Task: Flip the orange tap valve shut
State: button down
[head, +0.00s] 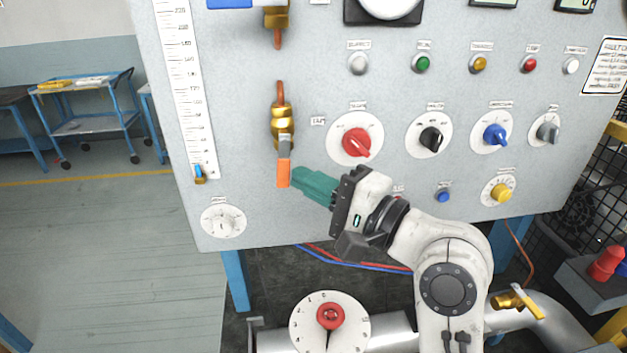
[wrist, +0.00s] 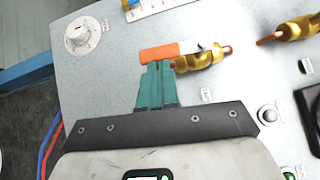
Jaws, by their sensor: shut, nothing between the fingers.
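The orange tap valve is a brass body (head: 283,118) on a copper pipe with an orange lever handle (head: 284,172) that hangs straight down, in line with the pipe. In the wrist view the orange handle (wrist: 160,52) lies across the tips of my fingers, with the brass body (wrist: 202,57) to its right. My gripper (head: 298,180), with teal fingers, is shut and empty. Its fingertips are beside the right side of the handle, very close to it; whether they touch I cannot tell. My gripper also shows in the wrist view (wrist: 157,66).
A red knob (head: 356,142) is right of the valve on the grey panel. A white dial (head: 223,221) and a ruler scale (head: 185,90) are to the left. A red-capped round dial (head: 330,317) stands below. Panel left of the handle is bare.

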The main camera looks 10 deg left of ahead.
jog(key=a+m, duration=0.1)
jog(key=f+m+t+y+b, duration=0.1)
jog(key=shift+s+a+m+t, duration=0.3)
jog(key=shift+a, duration=0.05)
jog(key=a+m+t+h, duration=0.1)
jog(key=m+t, duration=0.3)
jog(key=m, duration=0.1)
jog(key=s+a+r+m+t+h, duration=0.1)
jog(key=a+m+t+h, duration=0.1)
jog(key=m+t, duration=0.2)
jog(key=a+m+t+h+b, duration=0.1)
jog(key=m+t, duration=0.3)
jog(key=m, duration=0.4)
jog(key=shift+s+a+r+t+h, duration=0.15)
jog(key=shift+a+r+h, duration=0.05)
jog(key=shift+a+h, duration=0.15)
jog(key=shift+s+a+r+t+h, duration=0.1)
jog(key=shift+a+r+t+h, duration=0.05)
jog(key=shift+a+r+h, duration=0.15)
jog(key=shift+f, duration=0.15)
jog(key=w+f+b+v, duration=0.2)
jog(key=b+v, duration=0.6)
jog(key=v, duration=0.4)
jog(key=shift+s+d+f+b, duration=0.15)
jog(key=shift+d+f+b, duration=0.05)
jog(key=shift+d+b, duration=0.1)
